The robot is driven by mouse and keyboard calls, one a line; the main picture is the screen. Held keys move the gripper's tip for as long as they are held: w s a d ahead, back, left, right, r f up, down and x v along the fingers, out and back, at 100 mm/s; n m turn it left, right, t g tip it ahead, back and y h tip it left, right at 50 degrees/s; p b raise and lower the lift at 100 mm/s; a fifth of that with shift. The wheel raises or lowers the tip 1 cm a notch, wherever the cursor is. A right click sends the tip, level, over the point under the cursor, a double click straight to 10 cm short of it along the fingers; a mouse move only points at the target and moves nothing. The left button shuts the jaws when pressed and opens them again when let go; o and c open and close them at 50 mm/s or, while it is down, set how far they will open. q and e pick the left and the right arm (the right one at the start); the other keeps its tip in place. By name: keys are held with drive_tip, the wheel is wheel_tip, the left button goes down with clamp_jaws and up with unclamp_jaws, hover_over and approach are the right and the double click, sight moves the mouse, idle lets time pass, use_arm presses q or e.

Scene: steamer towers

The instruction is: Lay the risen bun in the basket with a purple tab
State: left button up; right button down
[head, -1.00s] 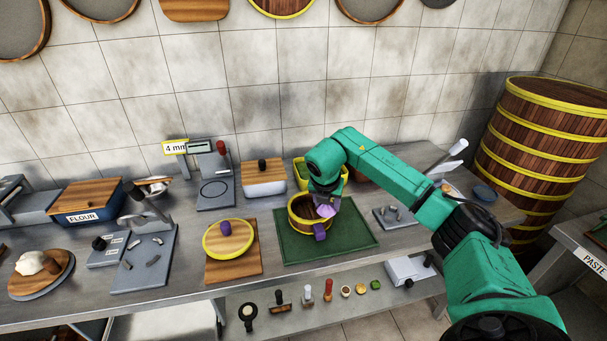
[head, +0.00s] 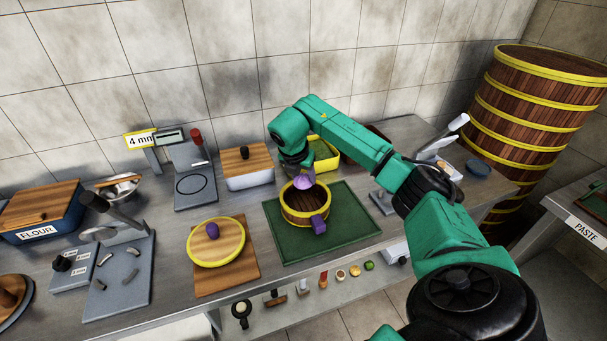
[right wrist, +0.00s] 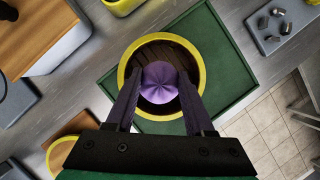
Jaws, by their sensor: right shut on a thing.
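The basket (head: 297,216) is round and wooden with a yellow rim. It stands on a green mat and carries a purple tab (head: 319,225) at its front right. The bun (head: 304,181) is purple with pleats. My right gripper (head: 303,176) is shut on it and holds it over the back part of the basket's open top. In the right wrist view the bun (right wrist: 160,80) sits between the two dark fingers, with the basket's yellow rim (right wrist: 203,72) around it. Its exact height above the basket floor is unclear. My left gripper is not in view.
A yellow-rimmed lid with a purple knob (head: 226,245) lies on a wooden board left of the green mat (head: 356,228). A yellow container (head: 323,153) and a wooden-lidded white box (head: 247,170) stand behind. A scale (head: 193,185) stands further left.

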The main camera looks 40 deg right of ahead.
drive_tip(key=b, duration=0.5)
hover_over(306, 203)
drive_tip(key=a, duration=0.1)
drive_tip(key=f, duration=0.6)
drive_tip(key=shift+s+a+f, duration=0.15)
drive_tip(key=shift+s+f, duration=0.15)
drive_tip(key=shift+f, duration=0.6)
drive_tip(key=shift+f+b, duration=0.4)
drive_tip(key=shift+f, duration=0.05)
drive_tip(key=shift+c, duration=1)
unclamp_jaws()
